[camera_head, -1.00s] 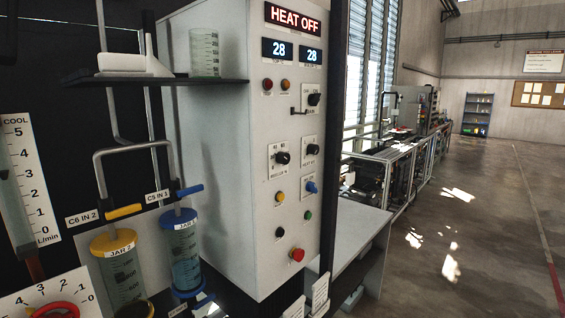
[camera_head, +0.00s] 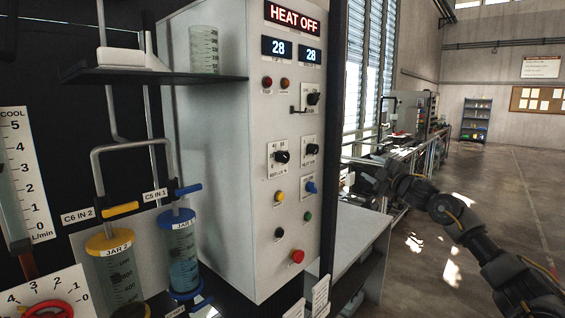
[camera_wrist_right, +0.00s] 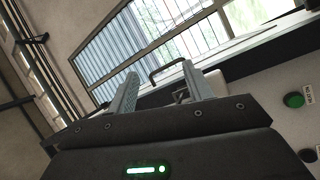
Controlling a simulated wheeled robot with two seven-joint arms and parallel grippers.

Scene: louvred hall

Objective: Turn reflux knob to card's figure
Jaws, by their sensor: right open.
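The white control cabinet (camera_head: 235,200) stands left of centre in the head view. Its panel carries a left black knob (camera_head: 282,156) on a white scale plate, which looks like the reflux one, though its print is hard to read. A second black knob (camera_head: 311,150) sits to its right. I cannot read either setting. White cards (camera_head: 320,292) hang low by the cabinet edge, their text unreadable. My right gripper (camera_head: 354,170) is to the right of the panel, apart from it. In the right wrist view its jaws (camera_wrist_right: 160,72) are open and empty. My left gripper is out of view.
A green button (camera_wrist_right: 293,100) shows at the right of the wrist view. The panel also has a red button (camera_head: 297,256) and a blue knob (camera_head: 311,187). Jars (camera_head: 180,250) and a dark shelf (camera_head: 150,75) lie left. Open floor (camera_head: 480,180) spreads right.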

